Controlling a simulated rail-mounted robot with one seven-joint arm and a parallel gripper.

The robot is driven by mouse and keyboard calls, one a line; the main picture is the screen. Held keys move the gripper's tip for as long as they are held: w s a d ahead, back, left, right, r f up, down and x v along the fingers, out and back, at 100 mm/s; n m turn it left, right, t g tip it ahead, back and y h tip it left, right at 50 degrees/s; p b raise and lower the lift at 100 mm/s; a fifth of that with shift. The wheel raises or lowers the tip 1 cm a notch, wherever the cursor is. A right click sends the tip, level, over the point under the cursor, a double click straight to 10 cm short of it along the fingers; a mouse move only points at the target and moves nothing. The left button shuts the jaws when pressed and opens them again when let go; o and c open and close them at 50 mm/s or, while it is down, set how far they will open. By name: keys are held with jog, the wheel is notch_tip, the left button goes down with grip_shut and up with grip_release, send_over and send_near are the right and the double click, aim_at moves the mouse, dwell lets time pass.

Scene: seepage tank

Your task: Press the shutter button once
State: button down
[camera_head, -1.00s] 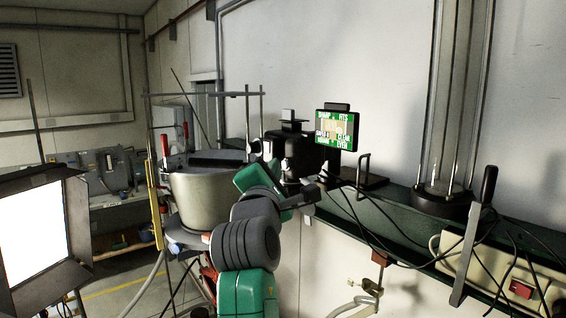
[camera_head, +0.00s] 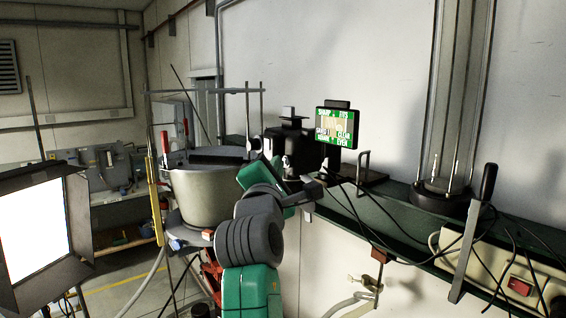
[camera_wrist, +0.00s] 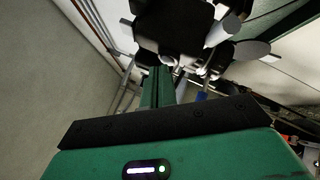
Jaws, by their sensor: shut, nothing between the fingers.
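A black camera (camera_head: 277,143) stands on the stand by the wall, with a lit screen (camera_head: 336,128) on its right showing a picture and green text boxes. Its dark body also fills the top of the wrist view (camera_wrist: 172,27). I cannot pick out the shutter button in either view. My gripper (camera_head: 289,165) is up against the camera's near side in the picture, below its top. It is shut and holds nothing. Its fingertips are small and dark against the camera, so I cannot tell whether they touch it. My green hand shows at the bottom of the wrist view.
A large grey pot (camera_head: 197,195) stands left of my arm, under a metal frame. A bright lamp panel (camera_head: 35,232) is at far left. A green rail (camera_head: 400,222) with loose cables and a clear column (camera_head: 455,100) runs along the wall at right.

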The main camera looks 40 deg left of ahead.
jog(key=shift+s+a, duration=0.15)
jog(key=shift+s, duration=0.55)
jog(key=s+a, duration=0.1)
jog(key=s, duration=0.4)
jog(key=shift+s+a+b, duration=0.35)
jog(key=shift+s+a, duration=0.05)
dwell(0.3)
jog(key=s+d+r+m+t+h+p, duration=0.1)
jog(key=s+d+m+t+h, duration=0.1)
jog(key=s+d+m, duration=0.4)
jog(key=s+d+r+m+t+h+p, duration=0.1)
jog(key=s+d+m+h, duration=0.3)
jog(key=d+m, duration=1)
jog(key=s+d+r+m+t+h+p, duration=0.1)
jog(key=s+d+m+t+h, duration=0.2)
jog(key=s+d+m, duration=0.5)
jog(key=d+m, duration=0.2)
jog(key=d, duration=0.9)
jog(key=shift+d+r+t+h, duration=0.25)
jog(key=shift+r+t+h, duration=0.05)
jog(key=shift+r+t, duration=0.1)
